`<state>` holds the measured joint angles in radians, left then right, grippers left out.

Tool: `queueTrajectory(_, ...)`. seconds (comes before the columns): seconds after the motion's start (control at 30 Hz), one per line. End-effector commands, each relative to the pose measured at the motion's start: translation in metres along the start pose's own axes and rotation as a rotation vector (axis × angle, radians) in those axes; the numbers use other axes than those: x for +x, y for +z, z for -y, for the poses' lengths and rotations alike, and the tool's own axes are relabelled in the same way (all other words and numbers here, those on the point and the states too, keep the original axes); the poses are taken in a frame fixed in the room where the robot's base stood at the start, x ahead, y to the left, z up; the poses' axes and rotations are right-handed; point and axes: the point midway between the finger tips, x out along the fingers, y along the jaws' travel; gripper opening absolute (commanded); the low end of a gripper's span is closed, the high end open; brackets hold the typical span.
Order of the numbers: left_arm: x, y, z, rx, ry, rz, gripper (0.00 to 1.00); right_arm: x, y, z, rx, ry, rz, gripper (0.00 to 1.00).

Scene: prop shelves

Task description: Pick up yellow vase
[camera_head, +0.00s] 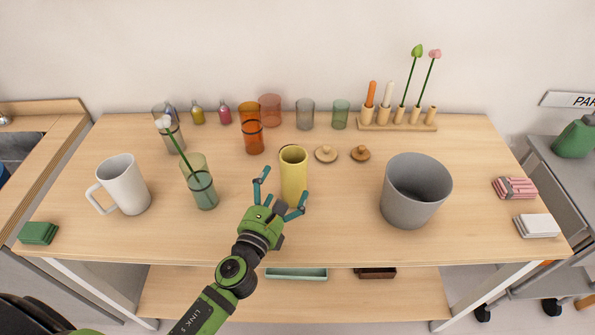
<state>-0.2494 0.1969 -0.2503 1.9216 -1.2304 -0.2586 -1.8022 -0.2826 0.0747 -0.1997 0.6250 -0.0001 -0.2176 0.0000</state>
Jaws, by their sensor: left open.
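The yellow vase (293,173) stands upright near the middle of the wooden table. It is a tall open cylinder, and its lower part is partly hidden by my gripper. My left gripper (283,190) is green with dark teal fingers and reaches up from the front of the table. Its fingers are spread open, one to the left of the vase and one in front of its lower right side. I cannot tell whether either finger touches the vase. My right gripper is not in the head view.
A green glass (200,184) and a white mug (124,185) stand to the left. A grey bucket (414,192) stands to the right. The table (335,225) is clear between vase and bucket.

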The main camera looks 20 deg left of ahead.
Motion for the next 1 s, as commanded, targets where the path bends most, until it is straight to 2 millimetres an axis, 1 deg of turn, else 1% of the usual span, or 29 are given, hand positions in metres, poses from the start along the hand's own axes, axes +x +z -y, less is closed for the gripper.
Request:
queueTrajectory(0.03,0.006,0.002,0.000,-0.002,0.001,0.001,1.00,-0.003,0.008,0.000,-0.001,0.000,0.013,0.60)
queueTrajectory(0.2,0.030,-0.001,0.003,-0.007,0.002,0.001,1.00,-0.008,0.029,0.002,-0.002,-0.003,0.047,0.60)
queueTrajectory(0.3,0.045,-0.001,0.003,-0.006,0.002,0.001,1.00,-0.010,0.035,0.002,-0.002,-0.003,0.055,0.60)
queueTrajectory(0.43,0.055,-0.002,0.004,-0.006,0.002,0.000,1.00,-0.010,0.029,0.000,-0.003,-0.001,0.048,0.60)
queueTrajectory(0.6,0.056,-0.003,0.004,-0.006,0.002,-0.001,1.00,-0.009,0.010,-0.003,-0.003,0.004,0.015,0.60)
queueTrajectory(0.67,0.056,-0.003,0.004,-0.006,0.002,-0.001,1.00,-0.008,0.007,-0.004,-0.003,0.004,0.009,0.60)
queueTrajectory(0.77,0.056,-0.003,0.003,-0.007,0.002,-0.001,0.64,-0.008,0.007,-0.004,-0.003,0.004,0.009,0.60)
queueTrajectory(0.8,0.056,-0.003,0.003,-0.007,0.002,-0.001,0.48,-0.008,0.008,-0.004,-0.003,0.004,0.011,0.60)
queueTrajectory(0.83,0.056,-0.003,0.003,-0.007,0.002,-0.001,0.36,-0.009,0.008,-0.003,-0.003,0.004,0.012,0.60)
queueTrajectory(0.87,0.056,-0.003,0.003,-0.006,0.002,-0.001,0.32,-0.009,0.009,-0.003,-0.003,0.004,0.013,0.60)
queueTrajectory(1.0,0.056,-0.001,0.003,-0.007,0.002,0.002,0.32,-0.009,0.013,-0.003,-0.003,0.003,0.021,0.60)
